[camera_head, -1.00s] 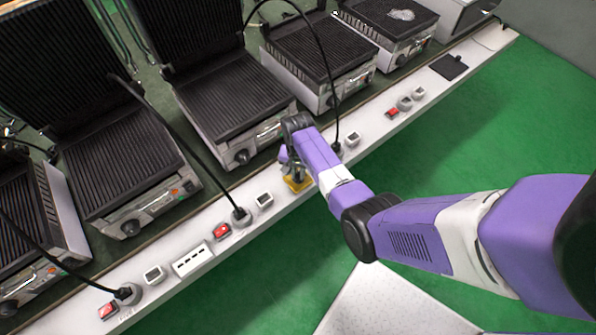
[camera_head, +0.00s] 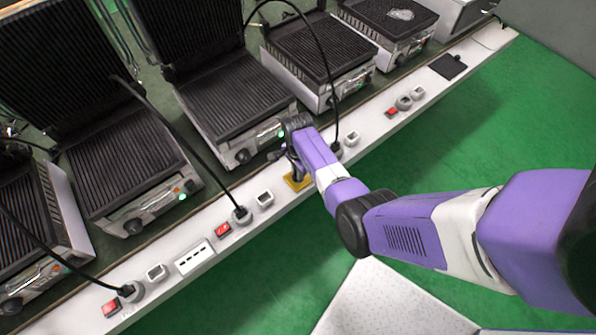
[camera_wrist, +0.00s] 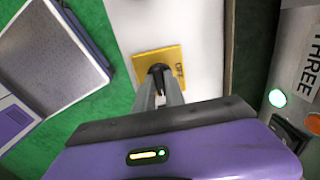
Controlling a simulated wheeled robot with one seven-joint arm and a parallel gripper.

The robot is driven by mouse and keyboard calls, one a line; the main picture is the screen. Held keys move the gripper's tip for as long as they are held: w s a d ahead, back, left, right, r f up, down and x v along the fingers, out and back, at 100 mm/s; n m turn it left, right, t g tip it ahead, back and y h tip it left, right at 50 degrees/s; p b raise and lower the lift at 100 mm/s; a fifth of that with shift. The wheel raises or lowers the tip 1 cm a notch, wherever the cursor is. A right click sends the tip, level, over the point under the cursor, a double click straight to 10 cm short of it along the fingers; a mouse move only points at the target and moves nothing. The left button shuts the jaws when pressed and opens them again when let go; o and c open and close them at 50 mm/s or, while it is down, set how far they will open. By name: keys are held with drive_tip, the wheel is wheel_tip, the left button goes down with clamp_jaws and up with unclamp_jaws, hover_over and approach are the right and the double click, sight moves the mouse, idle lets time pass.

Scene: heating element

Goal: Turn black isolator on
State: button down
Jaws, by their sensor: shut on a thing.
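The black isolator (camera_wrist: 159,71) is a dark knob on a square yellow plate (camera_wrist: 145,63), fixed to the white counter strip. Dark lettering shows on the plate's right side in the wrist view, too small to read surely. In the head view the yellow plate (camera_head: 299,184) is partly covered by my arm. My gripper (camera_wrist: 160,85) is shut on the black knob, its fingers reaching down to it from above; it also shows in the head view (camera_head: 294,168). The fingers hide part of the knob, so its exact angle is unclear.
Several contact grills, such as one (camera_head: 225,105) behind the strip, stand in a row. A red switch (camera_head: 223,230), a plugged-in cable (camera_head: 241,214) and grey sockets (camera_head: 265,198) line the strip. Green floor (camera_head: 490,200) lies open in front.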

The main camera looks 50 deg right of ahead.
idle(0.5)
drive_tip(key=c, duration=1.4)
unclamp_jaws()
drive_tip(key=shift+r+p, duration=0.4)
drive_tip(key=shift+r, duration=3.5)
drive_tip(key=shift+s+f, duration=0.1)
